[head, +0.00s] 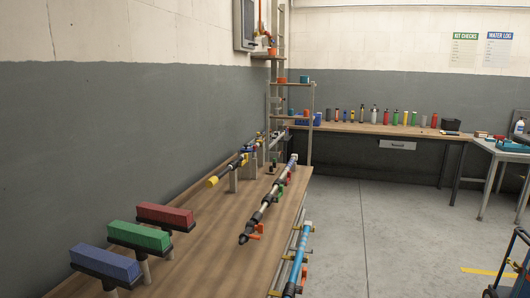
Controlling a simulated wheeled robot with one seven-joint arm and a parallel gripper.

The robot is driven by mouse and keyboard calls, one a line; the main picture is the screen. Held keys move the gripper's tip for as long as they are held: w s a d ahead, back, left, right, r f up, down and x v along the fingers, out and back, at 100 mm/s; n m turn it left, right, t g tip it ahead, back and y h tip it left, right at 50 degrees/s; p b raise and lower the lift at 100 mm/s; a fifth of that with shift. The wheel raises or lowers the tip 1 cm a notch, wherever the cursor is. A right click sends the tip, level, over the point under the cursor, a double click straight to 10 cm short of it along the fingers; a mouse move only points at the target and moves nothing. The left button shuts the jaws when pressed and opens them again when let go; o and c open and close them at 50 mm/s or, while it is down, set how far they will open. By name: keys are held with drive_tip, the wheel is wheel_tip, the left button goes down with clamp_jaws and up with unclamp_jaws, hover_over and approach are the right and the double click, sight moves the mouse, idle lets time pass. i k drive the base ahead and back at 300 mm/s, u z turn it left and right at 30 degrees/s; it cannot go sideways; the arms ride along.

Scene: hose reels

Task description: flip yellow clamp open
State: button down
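Yellow parts show on a pole-like piece held on posts along the wall side of the wooden bench. A yellow end piece (212,182) is at its near end, and a small yellow fitting (243,160) sits further back. I cannot tell which of these, if either, is the yellow clamp, or whether a clamp is open or shut. My gripper is not in view.
The wooden bench (189,254) bears blue (106,262), green (139,236) and red (165,215) blocks on stands. A dark-and-light pole (266,207) with coloured levers runs along it. A blue pole (296,262) lies beside its right edge. Open floor (390,230) lies to the right.

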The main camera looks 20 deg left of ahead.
sight(246, 155)
drive_tip(key=z, duration=0.2)
drive_tip(key=i, duration=2.55)
drive_tip(key=u, duration=1)
drive_tip(key=i, duration=0.95)
drive_tip(key=u, duration=1.4)
drive_tip(key=i, duration=0.4)
drive_tip(key=u, duration=0.2)
